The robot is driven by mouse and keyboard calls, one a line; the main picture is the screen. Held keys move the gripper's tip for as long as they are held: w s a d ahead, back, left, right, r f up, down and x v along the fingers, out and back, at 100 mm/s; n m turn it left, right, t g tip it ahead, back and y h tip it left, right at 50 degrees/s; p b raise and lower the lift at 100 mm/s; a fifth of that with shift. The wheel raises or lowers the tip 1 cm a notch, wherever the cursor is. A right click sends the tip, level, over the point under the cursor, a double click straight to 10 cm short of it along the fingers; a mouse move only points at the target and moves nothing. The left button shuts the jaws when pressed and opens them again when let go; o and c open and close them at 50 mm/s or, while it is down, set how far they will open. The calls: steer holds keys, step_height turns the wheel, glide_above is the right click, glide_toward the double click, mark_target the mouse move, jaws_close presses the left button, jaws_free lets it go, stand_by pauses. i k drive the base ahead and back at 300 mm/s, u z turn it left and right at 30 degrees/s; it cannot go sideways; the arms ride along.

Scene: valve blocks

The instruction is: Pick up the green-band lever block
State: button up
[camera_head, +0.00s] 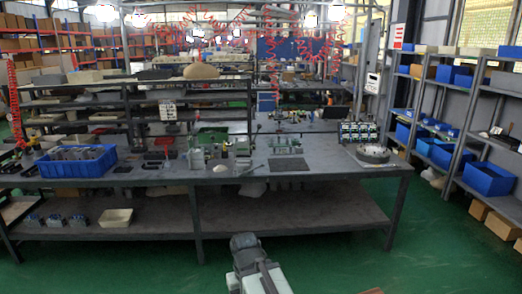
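Several small valve-like blocks stand on the grey workbench (330,165). A pale grey-green block (196,158) is left of the bench's middle, and a grey block (242,150) stands to its right. They are too small for me to make out a green band or a lever, so I cannot tell which is the green-band lever block. My arm (258,275) rises from the bottom edge in front of the bench, with a dark rounded part (243,242) at its top. I cannot make out gripper fingers or anything held. The arm appears apart from the blocks.
A blue crate (78,166) with dark parts stands on the bench's left. A dark flat plate (289,165) lies right of the middle, and a round grey fixture (373,154) sits near the right end. Green floor (330,260) is open in front. Shelves with blue bins (488,180) stand at right.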

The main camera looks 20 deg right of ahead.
mark_target(243, 147)
steer(key=z, duration=0.15)
steer(key=i, duration=3.35)
steer(key=u, duration=1.7)
